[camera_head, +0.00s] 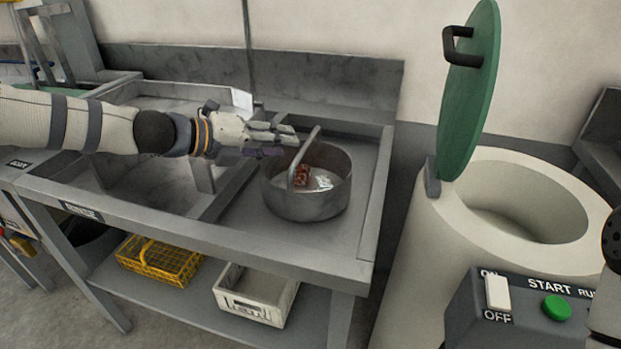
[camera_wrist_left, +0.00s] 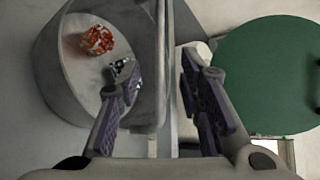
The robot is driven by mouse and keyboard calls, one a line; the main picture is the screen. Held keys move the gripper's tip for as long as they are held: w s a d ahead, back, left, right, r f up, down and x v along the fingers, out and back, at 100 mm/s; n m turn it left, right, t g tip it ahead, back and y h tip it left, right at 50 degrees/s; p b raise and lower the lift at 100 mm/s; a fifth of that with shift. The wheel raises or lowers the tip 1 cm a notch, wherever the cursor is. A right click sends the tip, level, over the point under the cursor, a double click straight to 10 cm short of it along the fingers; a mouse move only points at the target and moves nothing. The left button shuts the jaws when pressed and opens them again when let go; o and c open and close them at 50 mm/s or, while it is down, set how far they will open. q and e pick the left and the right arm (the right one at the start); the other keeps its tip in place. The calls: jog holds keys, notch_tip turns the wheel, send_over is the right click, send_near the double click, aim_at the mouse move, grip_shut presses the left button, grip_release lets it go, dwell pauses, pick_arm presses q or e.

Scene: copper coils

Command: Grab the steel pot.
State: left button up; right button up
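The steel pot (camera_head: 308,205) stands upright on the right part of the metal sink bench, its flat bail handle (camera_head: 305,150) raised. A reddish-orange coil and a small pale teal piece lie inside it. In the left wrist view the pot (camera_wrist_left: 60,65) fills the upper left. My left gripper (camera_head: 290,145) is at the handle, above the pot's rim. In the wrist view its fingers are apart, with the handle (camera_wrist_left: 164,50) showing between them; I see no clear contact. My right gripper is not in view.
Right of the bench (camera_head: 225,238) stands a pale round vessel (camera_head: 435,240) with its green lid (camera_head: 470,90) raised. A control box (camera_head: 520,315) is in front of it. A yellow basket (camera_head: 160,262) and white crate (camera_head: 255,300) sit on the lower shelf.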

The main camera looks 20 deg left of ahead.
aim_at(306, 144)
pick_arm(q)
jog(key=b+x, duration=0.1)
jog(key=x, duration=0.6)
jog(key=shift+f, duration=0.2)
jog(key=shift+w+r, duration=0.1)
jog(key=shift+r, duration=0.1)
grip_shut()
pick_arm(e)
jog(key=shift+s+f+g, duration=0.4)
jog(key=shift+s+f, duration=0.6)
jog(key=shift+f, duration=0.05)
pick_arm(q)
jog(key=shift+r, duration=0.1)
